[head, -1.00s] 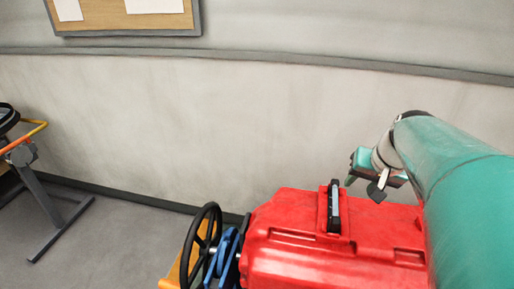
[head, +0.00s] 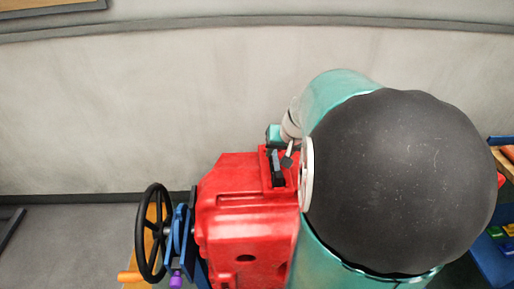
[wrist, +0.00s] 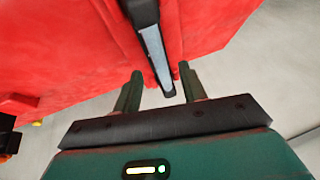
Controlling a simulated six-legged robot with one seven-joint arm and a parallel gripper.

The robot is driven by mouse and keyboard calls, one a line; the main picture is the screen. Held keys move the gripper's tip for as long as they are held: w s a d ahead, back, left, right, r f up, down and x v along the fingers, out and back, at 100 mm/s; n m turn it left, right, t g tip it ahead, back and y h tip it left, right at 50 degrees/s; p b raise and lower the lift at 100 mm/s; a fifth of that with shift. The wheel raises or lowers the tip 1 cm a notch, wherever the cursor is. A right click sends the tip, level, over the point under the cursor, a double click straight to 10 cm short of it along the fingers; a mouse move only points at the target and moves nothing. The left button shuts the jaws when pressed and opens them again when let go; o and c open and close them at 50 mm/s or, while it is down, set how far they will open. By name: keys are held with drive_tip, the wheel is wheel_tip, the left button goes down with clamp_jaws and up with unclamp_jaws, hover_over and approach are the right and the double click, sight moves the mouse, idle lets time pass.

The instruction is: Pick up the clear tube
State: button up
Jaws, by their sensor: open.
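A slim pale grey piece with black ends, which looks like the clear tube (wrist: 155,55), lies along the top of the red case (wrist: 60,50). It also shows in the head view as a dark, narrow piece (head: 277,167) on the red case (head: 225,215). I cannot tell how clear it is. My gripper (wrist: 161,74) is open, with its two green fingers on either side of the tube's near end. I cannot tell whether they touch it. In the head view my arm hides the right part of the case.
A black handwheel (head: 152,232) and blue parts (head: 181,230) stand left of the case. A plain grey wall (head: 130,110) runs behind. Blue bins (head: 493,255) with coloured items are at the far right. Floor at the left is open.

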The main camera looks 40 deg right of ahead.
drive_tip(key=shift+x, duration=1.35)
clamp_jaws()
drive_tip(key=shift+r, duration=0.2)
